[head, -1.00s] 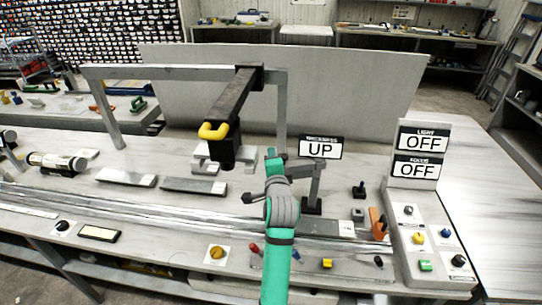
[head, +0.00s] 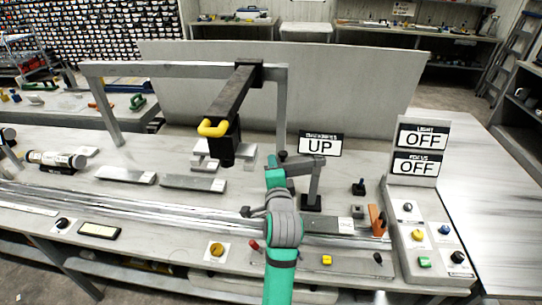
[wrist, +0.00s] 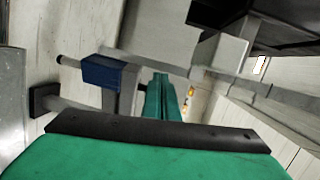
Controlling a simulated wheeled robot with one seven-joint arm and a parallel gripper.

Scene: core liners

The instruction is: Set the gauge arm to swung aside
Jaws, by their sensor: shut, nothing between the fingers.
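The gauge arm (head: 299,164) is a dark grey horizontal bar on an upright grey post (head: 314,185) with a black base, under a sign (head: 320,145) reading UP. The bar points left from the post. My gripper (head: 274,170) is beside its left end in the head view, partly hidden by my own green arm. In the wrist view, my gripper's narrow green fingers (wrist: 158,98) are together and empty. A blue block (wrist: 102,71) with a dark rod is just left of them, by a grey post. I cannot tell whether they touch.
A black boom with a yellow handle (head: 213,129) hangs from the grey gantry (head: 170,72) to the left. A panel (head: 414,153) reading LIGHT OFF and FOCUS OFF stands right, with knobs before it. An orange block (head: 377,220) stands right of the post.

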